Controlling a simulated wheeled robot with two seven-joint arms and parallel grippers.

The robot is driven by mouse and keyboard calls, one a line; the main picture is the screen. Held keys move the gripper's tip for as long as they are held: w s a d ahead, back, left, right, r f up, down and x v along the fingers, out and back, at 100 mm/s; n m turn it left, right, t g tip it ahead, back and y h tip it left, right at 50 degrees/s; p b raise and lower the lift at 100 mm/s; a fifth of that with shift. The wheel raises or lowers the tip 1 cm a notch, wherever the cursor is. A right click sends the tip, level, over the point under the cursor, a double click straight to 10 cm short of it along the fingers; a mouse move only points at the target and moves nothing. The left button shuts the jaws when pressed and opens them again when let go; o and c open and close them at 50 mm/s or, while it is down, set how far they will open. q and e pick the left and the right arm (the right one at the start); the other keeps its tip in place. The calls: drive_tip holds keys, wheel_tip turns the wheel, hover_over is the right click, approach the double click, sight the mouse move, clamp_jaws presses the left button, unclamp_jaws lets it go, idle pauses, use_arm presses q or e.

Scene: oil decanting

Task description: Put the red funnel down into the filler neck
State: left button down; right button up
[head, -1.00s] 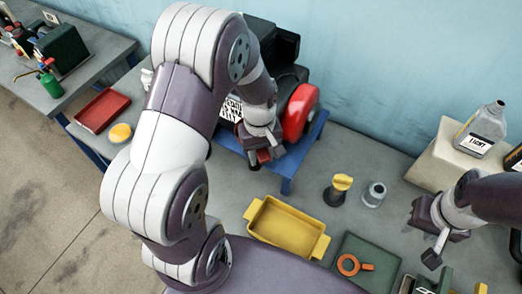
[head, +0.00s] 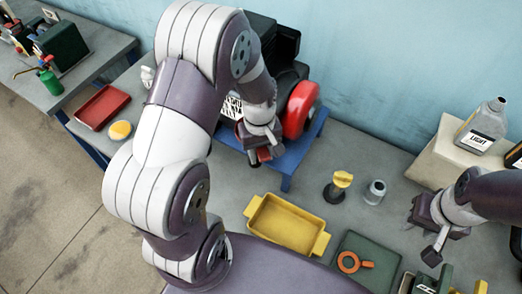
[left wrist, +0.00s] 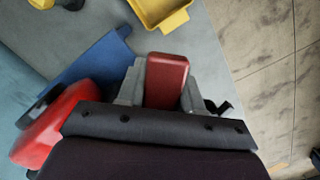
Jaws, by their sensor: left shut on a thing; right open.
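My left gripper (head: 264,156) is shut on a red piece, taken as part of the red funnel (left wrist: 166,80). In the left wrist view the piece sits between the two grey fingers (left wrist: 160,88); no funnel cone or spout can be made out. The gripper is in front of the dark engine (head: 285,72) with its red wheel (head: 300,108), by the blue stand (head: 292,160). I cannot make out the filler neck, and my left arm covers part of the engine. My right gripper (head: 422,237) is open and empty above the right part of the bench.
A yellow tray (head: 318,243) lies in front of the stand. A black item with a yellow top (head: 341,182) and a small grey container (head: 375,192) stand right of it. An orange ring (head: 349,262) lies on a green mat (head: 378,248). A grey bottle (head: 484,125) stands at right.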

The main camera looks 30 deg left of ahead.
use_arm(q)
drive_tip(key=shift+f+b, duration=0.55)
drive_tip(key=shift+f, duration=0.35)
drive_tip(key=c, duration=0.7)
unclamp_jaws()
drive_tip(key=shift+o, duration=0.2)
drive_tip(key=r+b, duration=0.1)
drive_tip(key=r, duration=0.5)
drive_tip(key=r+b, duration=0.1)
drive_tip(key=r, duration=0.3)
drive_tip(key=shift+w+a+r+b, duration=0.1)
drive_tip(key=shift+w+a+b, duration=0.2)
drive_tip(key=shift+b, duration=0.05)
drive_tip(key=shift+r+p, duration=0.75)
drive_tip(key=shift+r, duration=0.2)
drive_tip(key=shift+w+a+r, duration=0.1)
drive_tip(key=shift+r, duration=0.2)
drive_tip(key=shift+f, duration=0.1)
